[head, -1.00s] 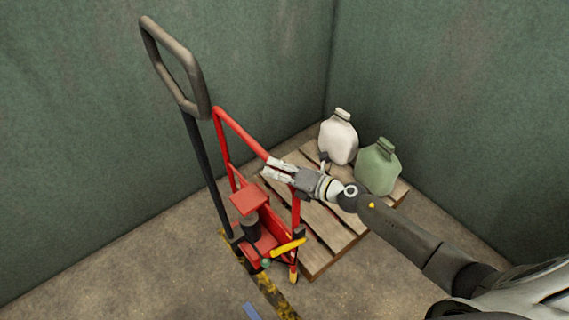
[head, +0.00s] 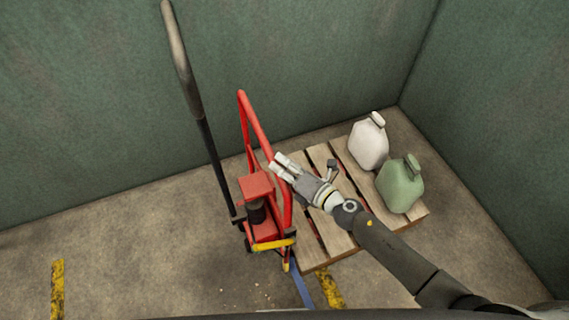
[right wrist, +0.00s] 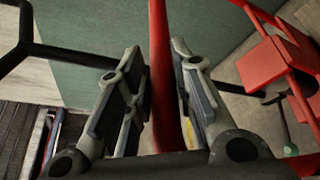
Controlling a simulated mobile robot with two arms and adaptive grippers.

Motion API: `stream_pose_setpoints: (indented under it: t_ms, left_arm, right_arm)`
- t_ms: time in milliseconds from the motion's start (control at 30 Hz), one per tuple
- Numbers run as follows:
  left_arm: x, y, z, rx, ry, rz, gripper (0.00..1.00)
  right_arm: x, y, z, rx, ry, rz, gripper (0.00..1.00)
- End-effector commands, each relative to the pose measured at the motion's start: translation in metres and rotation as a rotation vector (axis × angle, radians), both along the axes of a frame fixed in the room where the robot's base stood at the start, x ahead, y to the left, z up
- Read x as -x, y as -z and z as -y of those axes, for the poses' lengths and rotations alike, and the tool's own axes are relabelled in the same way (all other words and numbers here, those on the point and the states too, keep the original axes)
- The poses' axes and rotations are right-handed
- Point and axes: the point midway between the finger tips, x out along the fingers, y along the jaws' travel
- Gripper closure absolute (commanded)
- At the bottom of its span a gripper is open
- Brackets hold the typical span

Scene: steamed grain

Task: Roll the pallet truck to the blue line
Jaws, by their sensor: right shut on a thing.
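The red pallet truck (head: 256,185) stands upright, with its dark pull handle (head: 190,85) rising at the left. Its forks run under the wooden pallet (head: 335,248). My right gripper (head: 279,166) is shut on the red tubular frame of the truck; the tube (right wrist: 162,75) runs between its two fingers (right wrist: 160,85) in the right wrist view. The blue line (head: 302,287) lies on the floor just below the truck's front right corner and runs toward the bottom edge. Its far end is hidden behind the truck. My left gripper is not in view.
A white jug (head: 369,145) and a green jug (head: 400,187) stand on the pallet. Green walls (head: 100,110) close off the back and right. Yellow-black floor marks (head: 57,290) show at the left and beside the blue line (head: 330,288). The floor at the left is clear.

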Motion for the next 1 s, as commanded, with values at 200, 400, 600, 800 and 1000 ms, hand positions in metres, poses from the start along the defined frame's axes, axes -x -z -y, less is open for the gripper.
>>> stream_pose_setpoints:
  t_ms: [200,400,600,800,1000]
  left_arm:
    - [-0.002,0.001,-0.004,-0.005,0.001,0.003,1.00]
    - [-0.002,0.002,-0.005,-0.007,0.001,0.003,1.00]
    - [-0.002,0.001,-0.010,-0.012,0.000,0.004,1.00]
    - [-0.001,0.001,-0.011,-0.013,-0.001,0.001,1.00]
    - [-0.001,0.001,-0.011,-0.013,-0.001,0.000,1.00]
  right_arm:
    - [-0.005,0.014,0.020,0.033,0.040,-0.009,1.00]
    - [-0.002,0.016,0.016,0.029,0.032,-0.013,0.61]
    - [-0.002,0.012,0.013,0.022,0.028,-0.011,0.56]
    - [-0.002,0.010,0.009,0.016,0.022,-0.010,0.56]
    - [-0.002,0.009,0.009,0.014,0.021,-0.009,0.56]
